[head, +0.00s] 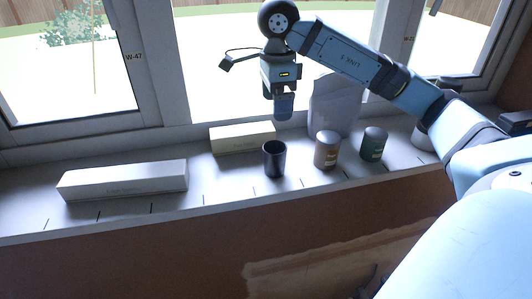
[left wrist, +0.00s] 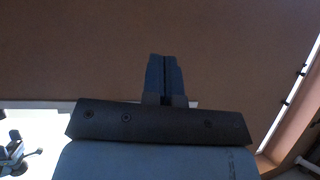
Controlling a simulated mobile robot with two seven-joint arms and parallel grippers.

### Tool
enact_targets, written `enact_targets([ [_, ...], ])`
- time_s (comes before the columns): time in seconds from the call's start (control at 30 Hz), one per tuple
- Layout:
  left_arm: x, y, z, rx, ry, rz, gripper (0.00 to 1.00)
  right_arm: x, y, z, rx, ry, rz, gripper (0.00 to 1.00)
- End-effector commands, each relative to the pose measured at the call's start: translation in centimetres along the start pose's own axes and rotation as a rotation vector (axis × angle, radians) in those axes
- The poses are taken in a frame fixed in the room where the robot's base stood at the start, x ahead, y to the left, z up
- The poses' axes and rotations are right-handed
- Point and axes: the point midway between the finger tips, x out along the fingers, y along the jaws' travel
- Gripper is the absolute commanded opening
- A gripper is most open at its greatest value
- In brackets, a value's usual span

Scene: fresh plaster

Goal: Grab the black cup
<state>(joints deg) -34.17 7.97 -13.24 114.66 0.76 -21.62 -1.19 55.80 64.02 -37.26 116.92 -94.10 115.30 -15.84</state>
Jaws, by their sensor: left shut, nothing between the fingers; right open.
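The black cup (head: 274,162) stands upright on the window sill, near its front edge, and its dark open top shows. My right gripper (head: 281,110) points down above the cup, with a clear gap between its fingertips and the rim. It is open, seen nearly side-on, and empty. My left gripper (left wrist: 165,62) shows only in the left wrist view. Its two fingers are closed together with nothing between them, in front of a plain brown surface.
A long white box (head: 125,181) lies left of the cup, and a shorter box (head: 243,138) lies behind it. A brown canister (head: 326,152), a green canister (head: 373,146) and a pale bag (head: 334,103) stand to the right. The sill (head: 222,190) is bare between the long box and the cup.

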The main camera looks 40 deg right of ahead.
Motion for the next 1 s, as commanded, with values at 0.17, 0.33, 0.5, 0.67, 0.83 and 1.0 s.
enact_targets([
  [0.17,-0.5,0.8,2.5,-0.007,-0.036,0.011,0.0,2.9,0.1,0.1,-0.002,0.0,0.008,0.9],
  [0.33,-0.2,0.7,2.4,-0.005,-0.036,0.01,0.0,5.7,0.2,0.1,-0.002,0.0,0.008,0.9],
  [0.5,-0.1,0.5,1.7,-0.003,-0.028,0.008,0.0,7.7,0.1,0.1,-0.002,-0.001,0.005,0.9],
  [0.67,-0.3,0.5,1.3,-0.003,-0.026,0.007,0.0,8.5,0.1,0.1,-0.002,-0.002,0.006,0.9],
  [0.83,-0.9,0.4,0.3,-0.003,-0.024,0.005,0.0,10.7,0.3,0.2,-0.001,-0.001,0.008,0.9],
  [1.0,-1.2,0.2,-0.1,-0.002,-0.018,0.0,0.0,12.9,0.2,0.2,-0.002,-0.002,0.006,0.9],
])
